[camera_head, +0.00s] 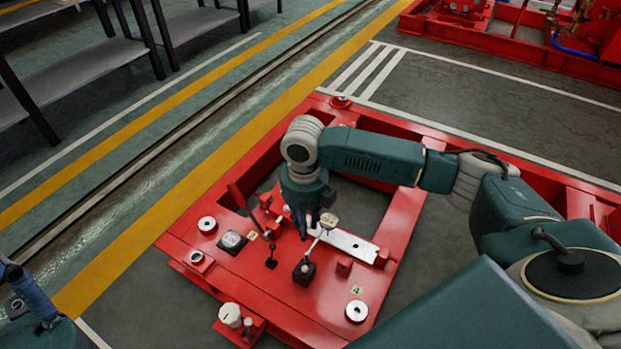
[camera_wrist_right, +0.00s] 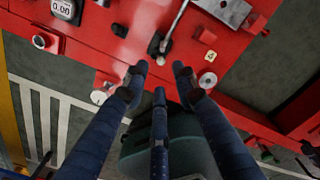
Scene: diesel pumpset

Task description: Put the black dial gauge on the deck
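The red deck (camera_head: 335,303) fills the lower middle of the head view and the top of the right wrist view (camera_wrist_right: 112,58). My right gripper (camera_head: 305,225) hangs over it. In the wrist view its blue fingers (camera_wrist_right: 160,77) are spread with nothing between them. A small black unit with a pale display (camera_head: 232,240) sits on the deck; it reads 0.00 in the wrist view (camera_wrist_right: 64,9). I cannot tell any item for certain as the black dial gauge. My left gripper (camera_head: 32,292) shows only partly at the left edge.
A lever with a pale knob (camera_head: 329,220) rises from a black base (camera_head: 304,272) close to my right gripper. Grey shelves (camera_head: 75,70) are upper left.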

